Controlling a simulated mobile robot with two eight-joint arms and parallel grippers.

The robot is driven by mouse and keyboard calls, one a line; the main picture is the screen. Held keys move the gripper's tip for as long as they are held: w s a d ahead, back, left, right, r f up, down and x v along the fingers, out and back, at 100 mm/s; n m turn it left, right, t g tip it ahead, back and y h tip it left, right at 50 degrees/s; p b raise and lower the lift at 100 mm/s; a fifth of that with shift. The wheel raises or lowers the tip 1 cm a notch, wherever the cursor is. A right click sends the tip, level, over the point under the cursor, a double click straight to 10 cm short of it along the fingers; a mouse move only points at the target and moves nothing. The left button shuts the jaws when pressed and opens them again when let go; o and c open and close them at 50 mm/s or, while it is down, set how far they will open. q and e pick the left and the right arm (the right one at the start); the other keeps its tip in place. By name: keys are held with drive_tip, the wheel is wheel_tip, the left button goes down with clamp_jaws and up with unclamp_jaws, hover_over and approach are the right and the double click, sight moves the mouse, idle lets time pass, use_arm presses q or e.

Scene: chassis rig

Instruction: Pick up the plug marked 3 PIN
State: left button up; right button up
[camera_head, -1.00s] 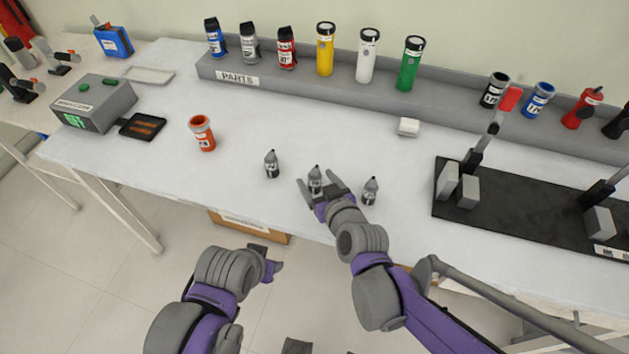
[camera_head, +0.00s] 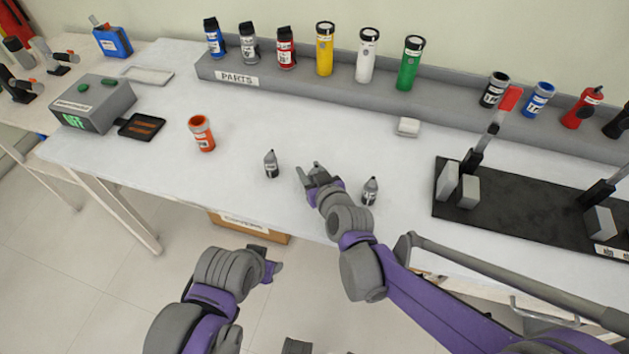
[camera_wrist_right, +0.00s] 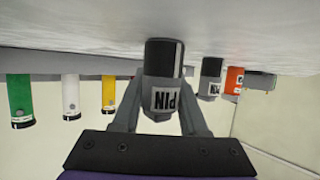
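My right gripper (camera_head: 312,172) is over the front middle of the table. In the right wrist view its fingers (camera_wrist_right: 161,88) lie against both sides of a black and grey plug (camera_wrist_right: 163,75). The plug's white label reads PIN upside down; its number is not readable. In the head view the gripper mostly hides this plug, and I cannot tell whether it is clear of the table. Two similar small plugs stand on either side, a left plug (camera_head: 271,165) and a right plug (camera_head: 370,191). My left gripper (camera_head: 268,262) is low in front of the table; its finger opening is unclear.
An orange cylinder (camera_head: 202,134) stands to the left. A black fixture board (camera_head: 520,222) with upright clamps lies at right. A grey parts rack (camera_head: 420,107) with coloured cylinders runs along the back. A small white block (camera_head: 408,127) lies before it.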

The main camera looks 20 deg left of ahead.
clamp_jaws()
